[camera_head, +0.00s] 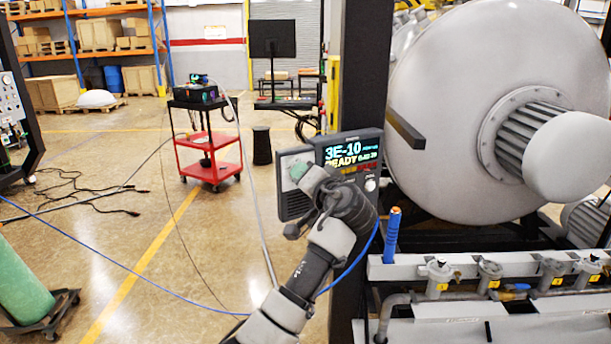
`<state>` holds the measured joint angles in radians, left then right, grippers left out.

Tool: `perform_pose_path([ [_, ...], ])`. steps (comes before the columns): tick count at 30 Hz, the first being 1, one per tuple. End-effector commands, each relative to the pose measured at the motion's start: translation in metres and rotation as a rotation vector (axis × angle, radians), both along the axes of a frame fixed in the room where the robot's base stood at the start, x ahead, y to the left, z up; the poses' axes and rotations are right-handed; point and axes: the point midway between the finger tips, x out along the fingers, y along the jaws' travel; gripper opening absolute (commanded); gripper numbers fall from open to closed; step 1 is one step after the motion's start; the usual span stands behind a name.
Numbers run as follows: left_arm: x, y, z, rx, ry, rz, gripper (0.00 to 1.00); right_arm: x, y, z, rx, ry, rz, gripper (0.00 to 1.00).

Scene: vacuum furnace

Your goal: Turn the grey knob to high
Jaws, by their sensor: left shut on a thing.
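A dark control box (350,150) with a lit display reading "3E-10" and "READY" is mounted at the black post. A small pale round knob (370,184) shows on its front, below the display at the right. My left arm reaches up from the bottom, and my left gripper (322,190) is against the lower front of the box. It is shut on what appears to be the grey knob, but wrist and gripper hide the fingertips and most of what they hold. The knob's pointer and marks cannot be read. My right gripper is not in view.
The black post (360,60) stands behind the box, beside a large pale furnace vessel (450,120). A pipe rail with several valves (438,278) runs at the lower right. A red cart (210,140), loose cables and a green cylinder (22,285) stand left. Floor between is open.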

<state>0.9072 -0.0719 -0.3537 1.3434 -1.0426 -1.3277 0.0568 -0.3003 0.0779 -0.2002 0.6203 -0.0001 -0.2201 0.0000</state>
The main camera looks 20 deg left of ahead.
Motion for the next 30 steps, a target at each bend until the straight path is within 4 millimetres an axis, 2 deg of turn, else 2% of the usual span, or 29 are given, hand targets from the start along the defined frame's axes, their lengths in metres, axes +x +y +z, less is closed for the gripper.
perform_pose_path([
  [16,0.0001,-0.0004,-0.0004,0.02,0.021,-0.001,0.07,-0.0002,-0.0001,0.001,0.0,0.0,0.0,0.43],
  [17,0.0001,-0.0004,-0.0004,0.02,0.021,-0.001,0.32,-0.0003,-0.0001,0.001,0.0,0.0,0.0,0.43],
  [21,0.0001,-0.0004,-0.0004,0.019,0.021,-0.001,0.53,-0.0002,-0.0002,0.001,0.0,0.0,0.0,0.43],
  [22,0.0002,-0.0003,-0.0004,0.019,0.02,0.0,0.56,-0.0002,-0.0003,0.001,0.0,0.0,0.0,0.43],
  [30,-0.0006,-0.0011,-0.0005,0.019,0.019,0.0,0.56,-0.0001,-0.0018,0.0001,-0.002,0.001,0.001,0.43],
])
